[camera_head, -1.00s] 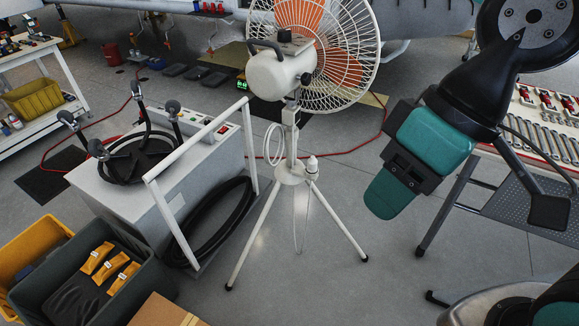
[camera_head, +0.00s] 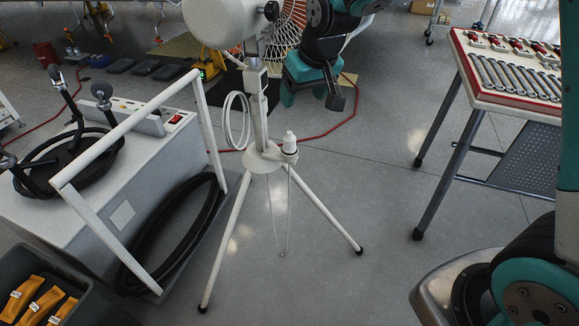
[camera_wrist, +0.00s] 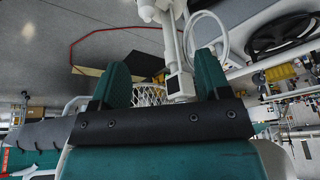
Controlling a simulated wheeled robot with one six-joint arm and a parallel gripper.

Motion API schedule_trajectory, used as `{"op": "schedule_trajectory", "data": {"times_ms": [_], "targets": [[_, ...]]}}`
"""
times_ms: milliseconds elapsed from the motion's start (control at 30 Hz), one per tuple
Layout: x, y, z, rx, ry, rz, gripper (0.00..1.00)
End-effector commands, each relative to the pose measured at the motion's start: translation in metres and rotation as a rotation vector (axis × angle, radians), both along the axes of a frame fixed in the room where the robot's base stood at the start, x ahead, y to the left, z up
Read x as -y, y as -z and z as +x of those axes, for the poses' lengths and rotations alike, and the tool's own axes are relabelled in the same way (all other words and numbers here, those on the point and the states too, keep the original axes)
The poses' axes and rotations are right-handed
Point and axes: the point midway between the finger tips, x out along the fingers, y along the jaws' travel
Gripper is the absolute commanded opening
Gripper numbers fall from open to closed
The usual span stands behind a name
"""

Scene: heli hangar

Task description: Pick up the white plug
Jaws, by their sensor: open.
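The white plug (camera_head: 289,142) stands upright on a small bracket at the hub of the white fan tripod (camera_head: 262,158). It looks like a small white bottle shape with a narrower top. My gripper (camera_head: 289,92) is above it and beyond the tripod post, pointing down, with a clear gap between them. In the wrist view my gripper's two teal fingers (camera_wrist: 162,62) are spread apart with nothing held. The tripod post shows past the fingers there, and a white piece that seems to be the plug (camera_wrist: 147,11) shows at the top edge.
A coiled white cable (camera_head: 237,120) hangs left of the post. The fan cage (camera_head: 285,35) is behind my arm. A grey cart with a white rail (camera_head: 130,128) stands left. A tool table (camera_head: 510,85) with wrenches stands right. The floor between is clear.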

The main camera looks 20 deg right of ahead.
Motion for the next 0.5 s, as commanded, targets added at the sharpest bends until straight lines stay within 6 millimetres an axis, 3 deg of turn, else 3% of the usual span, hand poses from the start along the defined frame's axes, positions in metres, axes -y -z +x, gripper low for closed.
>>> {"op": "schedule_trajectory", "data": {"times_ms": [33, 267, 500], "targets": [[0.005, 0.027, 0.013, 0.011, 0.022, -0.012, 0.70], [0.014, 0.057, 0.041, 0.037, 0.062, -0.038, 0.70], [0.011, 0.104, 0.060, 0.036, 0.062, -0.039, 0.70]]}}
